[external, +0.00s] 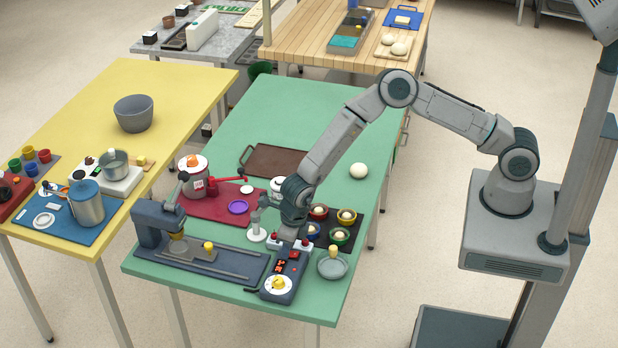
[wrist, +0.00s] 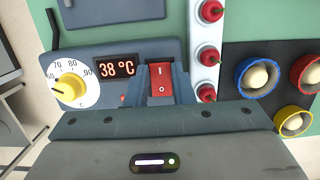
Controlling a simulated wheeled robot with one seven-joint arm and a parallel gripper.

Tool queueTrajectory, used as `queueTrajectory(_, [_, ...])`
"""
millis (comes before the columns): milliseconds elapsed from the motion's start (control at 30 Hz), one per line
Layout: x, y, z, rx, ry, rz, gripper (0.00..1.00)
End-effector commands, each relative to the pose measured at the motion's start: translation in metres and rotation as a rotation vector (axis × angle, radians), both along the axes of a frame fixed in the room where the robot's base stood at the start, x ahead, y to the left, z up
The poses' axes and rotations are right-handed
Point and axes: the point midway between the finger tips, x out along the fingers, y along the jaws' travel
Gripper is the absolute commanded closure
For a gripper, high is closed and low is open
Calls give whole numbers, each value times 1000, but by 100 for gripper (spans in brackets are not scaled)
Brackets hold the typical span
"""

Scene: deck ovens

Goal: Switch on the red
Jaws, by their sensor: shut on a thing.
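The red rocker switch (wrist: 160,84), marked I at the top and O at the bottom, sits on a blue-grey control box (wrist: 110,52). In the wrist view my gripper (wrist: 161,82) has its two dark fingers on either side of the switch, shut on it. Which way the rocker is tipped, I cannot tell. Left of it are a display (wrist: 116,67) reading 38 °C and a white dial (wrist: 72,84) with a yellow knob. In the external view the control box (external: 283,278) lies at the green table's front edge, with my gripper (external: 292,243) over its far end.
A grey dish (external: 332,268) is right of the box, and a blue-grey press (external: 160,228) stands left. The green table's far part is mostly clear.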

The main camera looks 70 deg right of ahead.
Motion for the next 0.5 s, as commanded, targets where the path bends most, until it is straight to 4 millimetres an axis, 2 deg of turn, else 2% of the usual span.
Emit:
queueTrajectory(233, [0,0,0,1,-1,0,100])
queueTrajectory(267, [0,0,0,0,-1,0,76])
queueTrajectory(333, [0,0,0,0,-1,0,56])
queueTrajectory(500, [0,0,0,0,-1,0,56])
